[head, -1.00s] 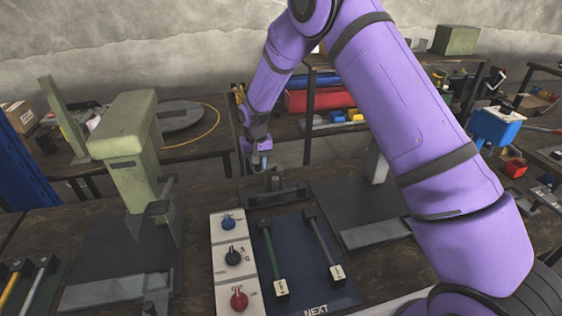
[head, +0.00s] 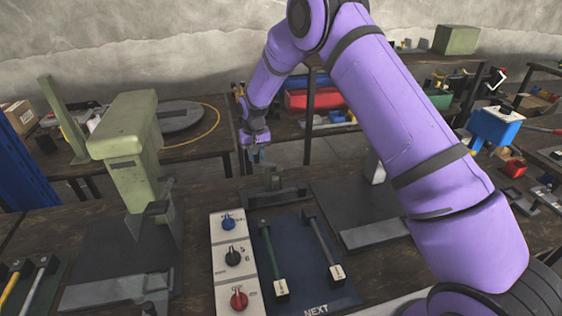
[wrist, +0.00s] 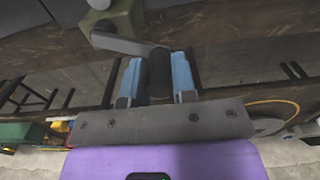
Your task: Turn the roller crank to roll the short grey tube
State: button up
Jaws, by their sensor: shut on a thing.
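The roller (head: 272,196) is a small dark grey-green device on the bench behind the blue mat. In the wrist view its green block (wrist: 122,20) carries a grey crank arm (wrist: 128,43) leading to a dark upright handle (wrist: 159,68). My gripper (head: 254,152) is above and slightly left of the roller. In the wrist view its blue fingers (wrist: 157,78) are shut on the crank handle, one on each side. A grey rounded end (wrist: 98,4) shows at the block; I cannot tell whether it is the short grey tube.
A blue mat (head: 292,233) marked NEXT holds a tagged green bar and a tagged grey bar (head: 322,243). A white panel (head: 225,272) with blue, black and red knobs lies to its left. A green press (head: 128,150) stands left; a dark plate (head: 345,200) lies right.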

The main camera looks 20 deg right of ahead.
jog(key=shift+w+d, duration=0.5)
jog(key=shift+w, duration=0.35)
jog(key=shift+c, duration=0.2)
jog(key=shift+o, duration=0.2)
jog(key=shift+w+d, duration=0.35)
jog(key=shift+d, duration=0.4)
jog(key=shift+w+d, duration=0.3)
jog(key=shift+d, duration=2)
jog(key=shift+s+d, duration=0.35)
jog(key=shift+d, duration=0.3)
jog(key=shift+s+d, duration=0.35)
jog(key=shift+d, duration=0.3)
jog(key=shift+c, duration=0.2)
jog(key=shift+o, duration=0.2)
jog(key=shift+s+d, duration=0.4)
jog(key=shift+s, duration=0.3)
jog(key=shift+s+d, duration=0.4)
jog(key=shift+s, duration=2.15)
jog(key=o, duration=1.6)
jog(key=shift+r, duration=0.1)
